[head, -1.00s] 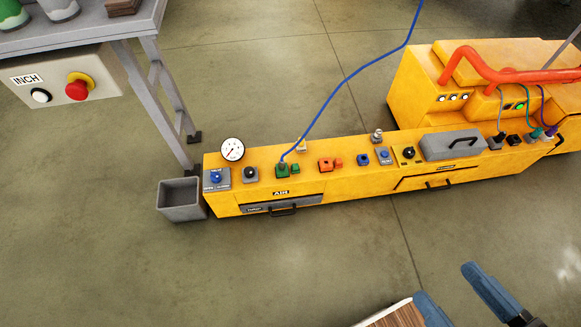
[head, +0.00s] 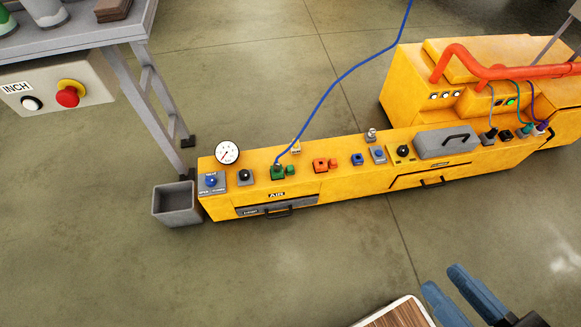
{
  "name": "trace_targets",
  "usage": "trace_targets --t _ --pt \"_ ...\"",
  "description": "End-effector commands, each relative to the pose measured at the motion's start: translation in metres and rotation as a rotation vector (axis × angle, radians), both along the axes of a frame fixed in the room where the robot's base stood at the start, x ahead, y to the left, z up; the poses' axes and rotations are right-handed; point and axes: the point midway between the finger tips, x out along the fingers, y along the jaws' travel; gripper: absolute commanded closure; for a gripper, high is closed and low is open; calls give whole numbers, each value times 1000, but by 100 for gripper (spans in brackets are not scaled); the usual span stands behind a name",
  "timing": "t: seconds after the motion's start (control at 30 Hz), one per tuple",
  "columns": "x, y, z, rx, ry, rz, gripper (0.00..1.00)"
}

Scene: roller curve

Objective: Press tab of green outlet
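The green outlet (head: 277,172) sits on top of the long yellow bench, left of its middle, with a blue hose (head: 327,90) plugged into it. A small green tab (head: 290,169) is at its right side. My gripper (head: 441,278) is at the lower right, with two blue fingers apart and nothing visible between them. It is well away from the outlet, towards the front right, with floor showing between it and the bench in the picture.
An orange outlet (head: 320,166) sits right of the green one, and a gauge (head: 227,153) and black knob (head: 245,176) are to the left. The blue hose rises to the top edge. A grey bin (head: 176,204) stands at the bench's left end.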

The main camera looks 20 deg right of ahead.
Motion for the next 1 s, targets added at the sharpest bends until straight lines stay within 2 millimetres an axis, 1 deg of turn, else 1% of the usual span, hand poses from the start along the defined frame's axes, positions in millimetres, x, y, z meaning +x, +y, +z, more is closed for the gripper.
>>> trace_targets --t 0.03,0.33,1.0 --pt "0 0 0 0 0 0 71" --pt "0 0 0 0 0 0 100" --pt "0 0 0 0 0 0 100"
